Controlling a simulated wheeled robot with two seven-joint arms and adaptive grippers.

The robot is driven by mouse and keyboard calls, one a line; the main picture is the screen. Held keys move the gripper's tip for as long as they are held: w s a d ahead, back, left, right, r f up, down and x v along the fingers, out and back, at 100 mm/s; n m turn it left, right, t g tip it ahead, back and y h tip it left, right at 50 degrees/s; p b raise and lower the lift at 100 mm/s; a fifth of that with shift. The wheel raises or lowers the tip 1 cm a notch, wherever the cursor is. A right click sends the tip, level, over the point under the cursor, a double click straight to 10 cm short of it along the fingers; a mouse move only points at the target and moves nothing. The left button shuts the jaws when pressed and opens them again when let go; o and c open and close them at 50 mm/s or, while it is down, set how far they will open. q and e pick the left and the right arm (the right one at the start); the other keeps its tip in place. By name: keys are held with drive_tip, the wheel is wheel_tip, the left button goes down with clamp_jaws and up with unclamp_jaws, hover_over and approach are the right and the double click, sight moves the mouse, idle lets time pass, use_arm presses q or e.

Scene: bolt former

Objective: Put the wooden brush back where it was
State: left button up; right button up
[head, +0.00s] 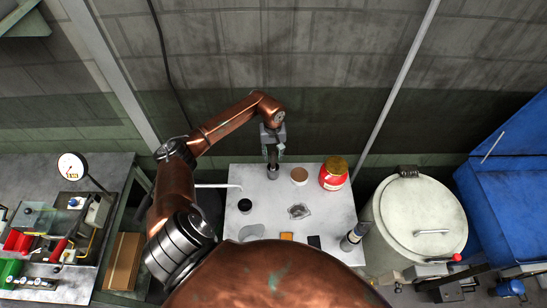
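My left gripper (272,152) points down over the back of the light grey table (258,197). Its fingers are small and dark here, and I cannot tell whether they are open or shut. A small dark round item (272,172) shows directly below the fingertips; whether they touch it is unclear. I cannot make out the wooden brush for certain. A round container with a brown top (299,175) stands just right of the gripper. A small orange-brown block (286,236) lies at the table's front. My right gripper is not in view.
A red jar with a yellowish lid (333,174) stands at the table's back right. A black round item (245,205) and a crumpled grey piece (299,211) lie on the table. A dark-and-silver cylinder (352,237) is at the right edge. A large lidded drum (420,218) stands beyond.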

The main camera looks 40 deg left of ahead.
use_arm(q)
wheel_tip(320, 180, up, 10)
drive_tip(key=shift+f+b, duration=0.25)
drive_tip(key=shift+b, duration=0.75)
drive_tip(key=shift+r, duration=0.55)
